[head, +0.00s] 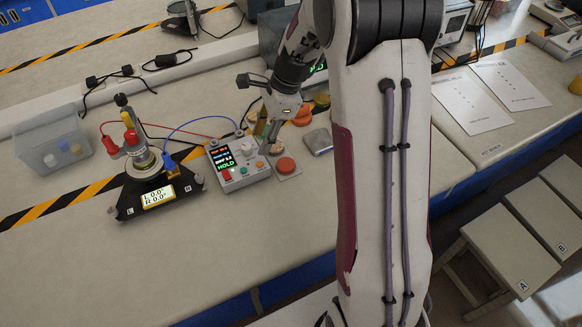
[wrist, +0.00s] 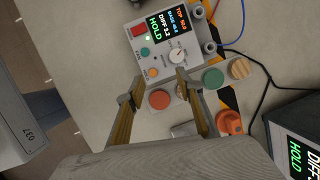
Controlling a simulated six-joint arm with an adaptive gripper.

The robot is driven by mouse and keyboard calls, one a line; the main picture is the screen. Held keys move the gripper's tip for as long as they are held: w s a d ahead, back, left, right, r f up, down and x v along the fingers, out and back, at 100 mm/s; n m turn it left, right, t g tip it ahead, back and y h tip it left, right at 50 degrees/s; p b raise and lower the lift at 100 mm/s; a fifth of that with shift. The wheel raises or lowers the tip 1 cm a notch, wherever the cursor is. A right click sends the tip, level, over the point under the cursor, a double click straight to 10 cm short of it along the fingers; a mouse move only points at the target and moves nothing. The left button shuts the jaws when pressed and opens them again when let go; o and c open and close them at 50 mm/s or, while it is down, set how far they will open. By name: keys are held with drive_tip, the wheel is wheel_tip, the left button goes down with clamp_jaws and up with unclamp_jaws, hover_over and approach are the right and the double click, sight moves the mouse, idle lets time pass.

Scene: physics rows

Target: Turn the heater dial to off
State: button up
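The heater control box (wrist: 165,50) is a grey box near the top of the wrist view; it also shows in the head view (head: 233,184). Its dial (wrist: 177,56) is a pale round knob with a dark pointer mark; I cannot read its setting. The lit display (wrist: 172,22) reads HOLD in green, with a DIFF line above it. My gripper (wrist: 155,87) is open and empty, its two fingers apart just on the near side of the box. In the head view my gripper (head: 266,132) is over the box's right edge, partly hidden.
Beside the box are a red-orange button (wrist: 160,99), a green button (wrist: 212,78) and an orange knob (wrist: 229,122). In the head view a device with a lit readout (head: 157,197) stands left of the box, joined by red and blue wires. A clear bin (head: 52,140) is farther left.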

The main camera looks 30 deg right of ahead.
drive_tip(key=s+a+r+n+h, duration=0.1)
drive_tip(key=s+r+n, duration=0.4)
drive_tip(key=s+n, duration=0.3)
drive_tip(key=s+a+r+n+h, duration=0.1)
drive_tip(key=s+r+n, duration=0.5)
drive_tip(key=s, duration=0.6)
drive_tip(key=shift+a+r+n+t+h, duration=0.15)
drive_tip(key=shift+n+t+h, duration=0.25)
drive_tip(key=shift+n, duration=0.9)
